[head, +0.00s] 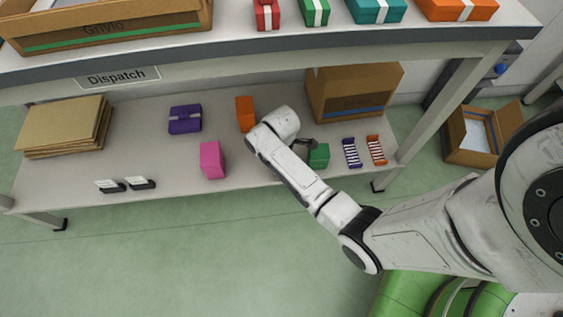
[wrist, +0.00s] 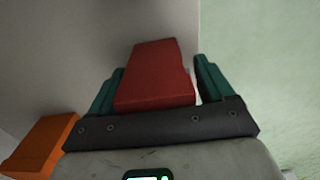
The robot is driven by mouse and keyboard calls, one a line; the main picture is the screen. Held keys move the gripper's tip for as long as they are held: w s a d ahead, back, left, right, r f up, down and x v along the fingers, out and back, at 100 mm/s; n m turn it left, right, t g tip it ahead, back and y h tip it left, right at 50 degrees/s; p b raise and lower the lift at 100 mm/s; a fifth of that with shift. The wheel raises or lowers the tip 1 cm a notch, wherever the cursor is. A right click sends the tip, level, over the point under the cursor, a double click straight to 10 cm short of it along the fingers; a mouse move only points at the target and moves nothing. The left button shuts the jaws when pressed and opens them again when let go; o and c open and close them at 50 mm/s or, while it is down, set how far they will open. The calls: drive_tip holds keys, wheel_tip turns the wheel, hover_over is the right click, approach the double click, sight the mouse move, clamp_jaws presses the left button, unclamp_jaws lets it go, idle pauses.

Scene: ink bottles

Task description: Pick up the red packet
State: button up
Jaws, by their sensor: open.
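The red packet (wrist: 155,78) is a plain red box in the wrist view, lying between the two teal fingers of my gripper (wrist: 160,66). My gripper is open. A narrow gap shows between the packet and the right finger; the packet partly covers the left finger, so I cannot tell whether they touch. In the head view my arm reaches over the lower shelf, and its white wrist hides this packet and most of the gripper. Another red packet (head: 266,15), with a white band, stands on the upper shelf.
An orange box (head: 245,113) stands left of my wrist and shows at lower left in the wrist view (wrist: 40,146). A green box (head: 318,156) is right of it. Pink (head: 212,160) and purple (head: 185,119) boxes stand farther left. A cardboard box (head: 352,92) is behind.

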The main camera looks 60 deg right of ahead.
drive_tip(key=shift+c, duration=0.4)
drive_tip(key=c, duration=1)
drive_tip(key=shift+r, duration=0.1)
